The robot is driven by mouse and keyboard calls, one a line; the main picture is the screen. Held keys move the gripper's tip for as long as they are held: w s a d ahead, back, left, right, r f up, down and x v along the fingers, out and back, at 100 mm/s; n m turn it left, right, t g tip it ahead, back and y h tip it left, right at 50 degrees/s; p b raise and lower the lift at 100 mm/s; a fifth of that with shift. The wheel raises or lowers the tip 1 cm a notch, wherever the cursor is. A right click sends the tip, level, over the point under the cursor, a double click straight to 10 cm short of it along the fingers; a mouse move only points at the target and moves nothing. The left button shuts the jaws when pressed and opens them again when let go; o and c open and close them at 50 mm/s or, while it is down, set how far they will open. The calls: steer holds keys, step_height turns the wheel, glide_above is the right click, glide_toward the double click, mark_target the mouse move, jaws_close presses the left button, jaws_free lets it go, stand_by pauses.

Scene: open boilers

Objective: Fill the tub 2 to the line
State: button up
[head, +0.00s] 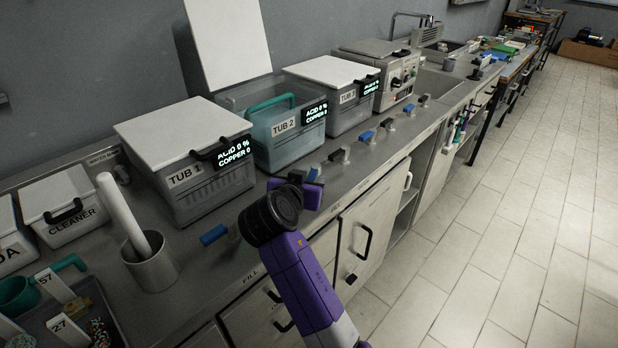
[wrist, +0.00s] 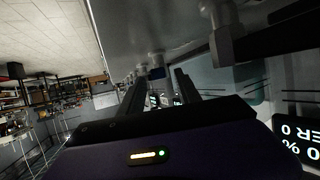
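Tub 2 (head: 282,146) is a clear bluish box on the counter with its white lid (head: 228,45) raised. A teal handle (head: 270,103) shows at its top, and I cannot make out a fill line. Its display (head: 314,117) reads acid 0 % and copper 0. My gripper (head: 312,190) is at the counter edge in front of tub 2, beside several small valves, partly hidden by my wrist.
Tub 1 (head: 207,187) stands left and tub 3 (head: 335,117) right, both lidded. A blue handle (head: 213,235) sits at the counter edge in front of tub 1. A metal cup (head: 150,268) holds a white rod. The tiled floor (head: 520,200) at right is clear.

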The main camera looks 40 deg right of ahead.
steer(key=shift+w+d+f, duration=0.15)
steer(key=shift+d, duration=0.15)
jaws_close()
steer(key=shift+w+a+f+m+g+b, duration=0.1)
steer(key=shift+w+f+m+g+b, duration=0.2)
steer(key=shift+b, duration=0.4)
steer(key=shift+w+a+m+g+h+b, duration=0.15)
steer(key=shift+w+m+g+h+b, duration=0.2)
steer(key=shift+m+g+b, duration=0.6)
steer(key=m+g+b, duration=0.1)
steer(key=b, duration=0.1)
steer(key=w+m+g+h+b, duration=0.1)
steer(key=b, duration=0.1)
steer(key=shift+w+a+g, duration=0.1)
steer(key=shift+g, duration=0.15)
steer(key=shift+w+r+m+g+b, duration=0.25)
steer(key=shift+m+g+b, duration=0.3)
steer(key=shift+g+b, duration=0.2)
